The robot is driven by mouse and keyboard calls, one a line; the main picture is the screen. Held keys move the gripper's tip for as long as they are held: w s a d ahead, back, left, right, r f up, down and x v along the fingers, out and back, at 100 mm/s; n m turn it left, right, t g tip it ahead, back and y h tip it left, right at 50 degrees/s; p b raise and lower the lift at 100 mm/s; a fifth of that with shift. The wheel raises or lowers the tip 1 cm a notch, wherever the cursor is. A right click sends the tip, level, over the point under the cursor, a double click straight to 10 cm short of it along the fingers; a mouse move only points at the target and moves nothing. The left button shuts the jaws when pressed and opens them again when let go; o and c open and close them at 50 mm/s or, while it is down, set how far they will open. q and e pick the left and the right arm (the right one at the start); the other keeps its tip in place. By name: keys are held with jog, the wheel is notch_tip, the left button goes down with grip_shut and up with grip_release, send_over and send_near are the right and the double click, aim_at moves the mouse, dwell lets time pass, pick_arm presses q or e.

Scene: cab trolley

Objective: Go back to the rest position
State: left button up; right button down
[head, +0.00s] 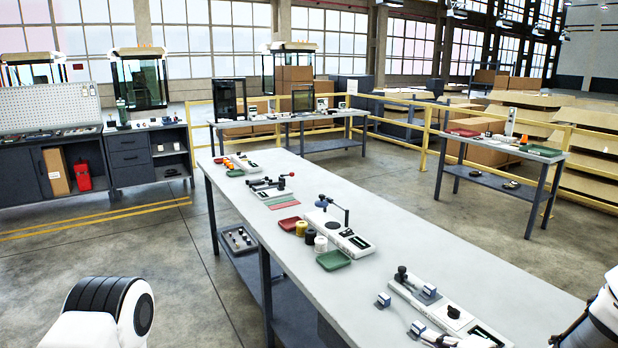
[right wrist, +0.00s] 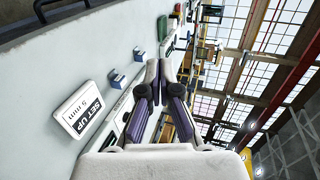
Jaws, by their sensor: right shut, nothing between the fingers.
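My right gripper (right wrist: 160,68) shows in the right wrist view with its two grey-tipped, purple-sided fingers together and nothing between them. It is over or beside the light grey workbench; I cannot tell its exact height. A white and black part of my left arm shows at the lower left, and the left gripper's fingers are out of view.
The long workbench (head: 480,285) runs diagonally across the head view, with fixtures, a green tray (head: 333,261) and red tray (head: 289,223) along it. A "SET UP 5 min" sign (right wrist: 79,110) lies near the right gripper. Open floor (head: 120,240) is left of the bench.

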jog(key=f+b, duration=0.1)
jog(key=f, duration=0.3)
jog(key=s+a+f+g, duration=0.1)
jog(key=f, duration=0.2)
jog(key=a+f+g+b, duration=0.1)
jog(key=f, duration=0.3)
jog(key=shift+s+f+b, duration=0.25)
jog(key=shift+f+b, duration=0.05)
jog(key=s+a+f+g+h+b, duration=0.2)
jog(key=s+a+f+g+b, duration=0.15)
jog(key=s+f, duration=1)
pick_arm(q)
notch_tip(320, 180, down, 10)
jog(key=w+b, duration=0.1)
jog(key=b, duration=0.1)
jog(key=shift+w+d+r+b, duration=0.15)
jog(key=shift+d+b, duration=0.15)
jog(key=shift+b, duration=0.1)
pick_arm(e)
jog(key=s+d+f+n+g+h, duration=0.2)
jog(key=s+f+n+g, duration=0.1)
jog(key=s, duration=0.5)
jog(key=s+d+f+n+g+h, duration=0.3)
jog(key=s+f+n, duration=0.3)
jog(key=s+n, duration=0.2)
jog(key=shift+s+d+g, duration=0.35)
jog(key=shift+s, duration=0.25)
